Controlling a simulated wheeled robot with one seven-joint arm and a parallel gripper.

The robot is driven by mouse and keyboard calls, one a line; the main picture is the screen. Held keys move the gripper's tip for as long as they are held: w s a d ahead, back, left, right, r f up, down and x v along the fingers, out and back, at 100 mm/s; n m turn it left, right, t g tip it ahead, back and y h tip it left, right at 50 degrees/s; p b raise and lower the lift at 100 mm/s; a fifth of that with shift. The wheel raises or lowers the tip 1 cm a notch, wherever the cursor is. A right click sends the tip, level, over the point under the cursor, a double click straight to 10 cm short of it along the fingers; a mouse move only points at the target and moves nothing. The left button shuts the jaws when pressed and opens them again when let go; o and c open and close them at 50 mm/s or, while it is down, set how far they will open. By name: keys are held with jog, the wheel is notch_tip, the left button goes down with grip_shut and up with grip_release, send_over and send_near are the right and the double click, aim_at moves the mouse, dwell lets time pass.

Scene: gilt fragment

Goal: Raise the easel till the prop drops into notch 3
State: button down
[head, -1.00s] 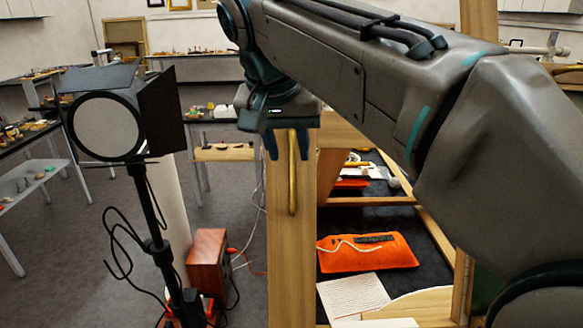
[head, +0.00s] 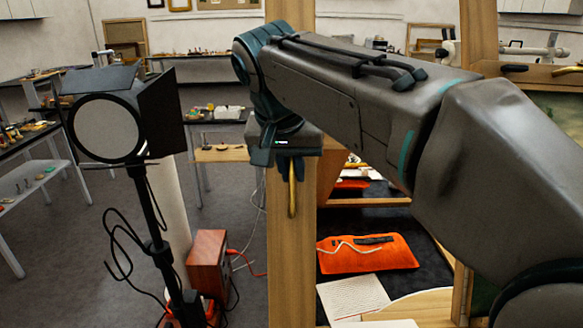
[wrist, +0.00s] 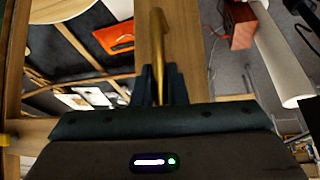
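A wooden post (head: 290,265) of the easel stands upright in the middle of the head view, with a vertical brass handle (head: 292,200) on its near face. My gripper (head: 292,170) points down at the handle, its two dark fingers drawn in close on either side. In the wrist view the brass handle (wrist: 159,50) runs between the fingers (wrist: 160,90), which appear closed on it. A second wooden post (head: 479,45) and a crossbar (head: 540,75) show at the right. I cannot make out the prop or its notches.
A studio lamp (head: 108,127) on a stand is close at the left, with a wooden box (head: 207,262) and cables on the floor. An orange pouch (head: 367,253) and papers (head: 352,297) lie on the dark surface behind the post. My arm covers the right side.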

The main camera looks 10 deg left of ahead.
jog(key=shift+s+f+b, duration=0.1)
jog(key=shift+s+b, duration=0.3)
jog(key=shift+b, duration=0.3)
jog(key=s+d+r+t+b, duration=0.1)
jog(key=s+t+b, duration=0.1)
jog(key=s+b, duration=0.2)
jog(key=shift+s+d+r, duration=0.3)
jog(key=shift+s+d, duration=0.1)
jog(key=shift+s, duration=1.15)
jog(key=c, duration=1.5)
grip_release()
jog(key=shift+s, duration=0.1)
jog(key=shift+o, duration=0.2)
jog(key=shift+s, duration=0.1)
jog(key=shift+r, duration=0.1)
jog(key=p+v, duration=0.1)
jog(key=v, duration=1.2)
jog(key=shift+s+d+r, duration=0.2)
jog(key=shift+d+r, duration=0.05)
jog(key=shift+r, duration=0.05)
